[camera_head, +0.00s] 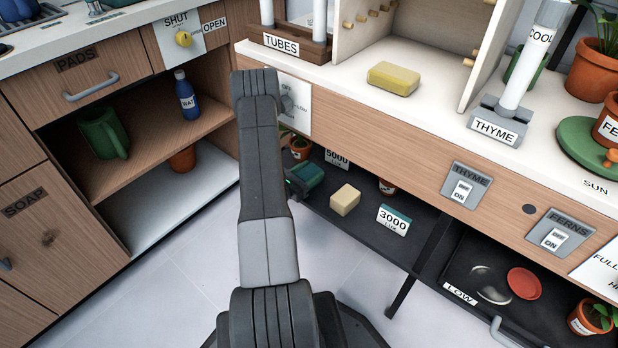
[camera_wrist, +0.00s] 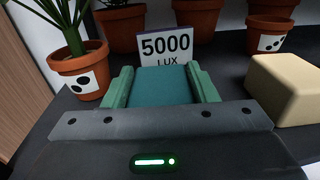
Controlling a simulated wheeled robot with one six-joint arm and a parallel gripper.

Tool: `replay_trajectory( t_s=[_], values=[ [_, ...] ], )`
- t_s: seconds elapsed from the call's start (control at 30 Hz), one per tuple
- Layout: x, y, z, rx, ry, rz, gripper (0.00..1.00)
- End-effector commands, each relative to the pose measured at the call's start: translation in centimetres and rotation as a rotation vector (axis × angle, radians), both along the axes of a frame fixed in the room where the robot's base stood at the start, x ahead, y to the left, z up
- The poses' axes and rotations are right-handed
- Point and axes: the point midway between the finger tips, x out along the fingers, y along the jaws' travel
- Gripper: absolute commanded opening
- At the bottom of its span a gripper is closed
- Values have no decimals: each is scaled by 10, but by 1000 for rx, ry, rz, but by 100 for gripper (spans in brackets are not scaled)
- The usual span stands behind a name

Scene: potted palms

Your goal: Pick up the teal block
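The teal block (camera_wrist: 164,86) lies between the two green fingers of my gripper (camera_wrist: 163,84) in the wrist view. The fingers lie along its left and right sides, with no clear gap on either side. In the head view my gripper (camera_head: 301,178) is at the dark lower shelf under the counter, partly hidden behind my arm. The teal colour there merges with the fingers. I cannot tell whether the block rests on the shelf or is raised.
A 5000 lux sign (camera_wrist: 165,46) stands just behind the block. A potted plant (camera_wrist: 80,75) is close on the left, a beige block (camera_wrist: 286,88) on the right. A 3000 lux sign (camera_head: 393,219) stands farther right. The counter (camera_head: 350,75) overhangs this shelf.

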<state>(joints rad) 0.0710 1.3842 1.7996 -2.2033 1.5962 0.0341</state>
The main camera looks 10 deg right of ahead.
Motion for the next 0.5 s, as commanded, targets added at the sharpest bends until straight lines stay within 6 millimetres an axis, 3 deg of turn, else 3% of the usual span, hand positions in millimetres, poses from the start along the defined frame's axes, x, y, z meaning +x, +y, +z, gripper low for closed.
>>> replay_trajectory(
  t_s=[0.03,0.1,0.37,0.5],
  values=[
    [0,0,0,0,0,0,37],
    [0,0,0,0,0,0,28],
    [0,0,4,-1,-1,0,28],
    [0,0,25,-1,-2,0,28]
  ],
)
